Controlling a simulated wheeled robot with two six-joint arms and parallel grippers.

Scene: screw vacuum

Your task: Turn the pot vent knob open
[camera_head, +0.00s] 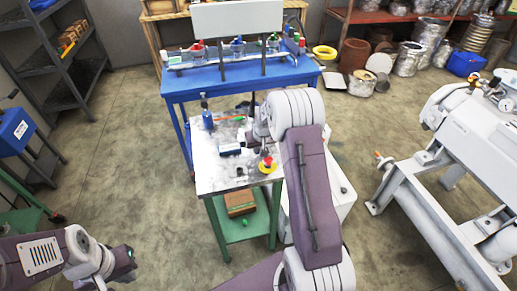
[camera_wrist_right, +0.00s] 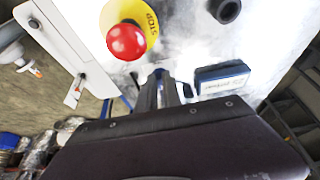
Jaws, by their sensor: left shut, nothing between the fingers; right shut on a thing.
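I cannot clearly make out the pot vent knob in either view. My right gripper (camera_head: 252,143) is low over the metal-topped table (camera_head: 210,180), between the red stop button and a dark blue box. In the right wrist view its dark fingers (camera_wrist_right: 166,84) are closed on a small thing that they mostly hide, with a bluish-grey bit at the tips. I cannot tell what this thing is. My left gripper (camera_head: 125,262) is shut and empty, low at the left over the floor, well away from the table.
The red stop button (camera_wrist_right: 126,42) on its yellow ring (camera_wrist_right: 150,17) and the dark blue box (camera_wrist_right: 222,76) flank the right fingers. A round black piece (camera_wrist_right: 229,10) lies near the table's edge. A blue bottle (camera_head: 207,118) stands farther back. A blue workbench (camera_head: 240,76) stands behind.

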